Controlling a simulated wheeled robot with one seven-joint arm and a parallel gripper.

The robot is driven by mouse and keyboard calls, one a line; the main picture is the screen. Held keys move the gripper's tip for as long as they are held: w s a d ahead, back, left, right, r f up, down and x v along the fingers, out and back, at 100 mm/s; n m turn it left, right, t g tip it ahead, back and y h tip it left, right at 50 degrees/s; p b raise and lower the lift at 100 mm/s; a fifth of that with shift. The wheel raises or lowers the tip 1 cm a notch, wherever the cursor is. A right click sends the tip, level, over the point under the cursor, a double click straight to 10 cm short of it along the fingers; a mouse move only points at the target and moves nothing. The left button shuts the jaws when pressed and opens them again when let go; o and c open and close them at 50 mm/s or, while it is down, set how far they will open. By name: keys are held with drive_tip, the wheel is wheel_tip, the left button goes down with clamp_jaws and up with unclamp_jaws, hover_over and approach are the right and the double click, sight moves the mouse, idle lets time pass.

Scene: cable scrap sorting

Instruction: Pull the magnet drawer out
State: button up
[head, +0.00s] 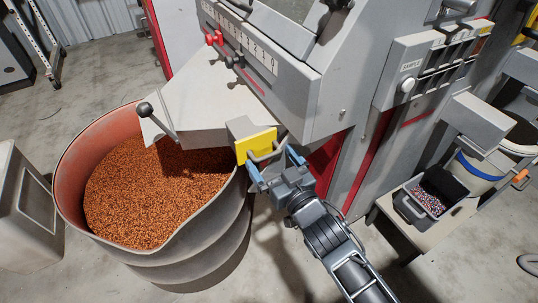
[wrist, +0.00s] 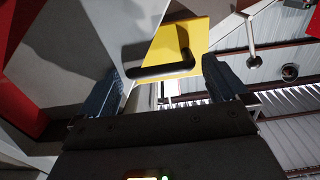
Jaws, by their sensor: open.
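The magnet drawer has a yellow front (head: 254,146) with a grey bar handle (head: 267,153), under the machine's sloping chute. In the wrist view the yellow front (wrist: 179,42) is ahead, and the handle (wrist: 160,71) looks dark and runs across the gap between my fingers. My gripper (head: 274,166) is open at the handle, with one blue finger to each side; it also shows in the wrist view (wrist: 164,82). I see no finger closed on the handle, and cannot tell whether either touches it.
A large drum (head: 66,170) of orange-brown granules stands below and left of the drawer. A lever with a black knob (head: 145,109) sticks out from the chute (head: 205,97). A grey bin (head: 408,207) of mixed scrap sits on a low stand at right. Bare floor lies between.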

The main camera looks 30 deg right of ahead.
drive_tip(key=shift+w, duration=1.1)
drive_tip(key=c, duration=1.2)
drive_tip(key=shift+c, duration=0.2)
drive_tip(key=shift+s+r+p, duration=0.1)
drive_tip(key=shift+s+p, duration=0.05)
drive_tip(key=shift+p, duration=0.25)
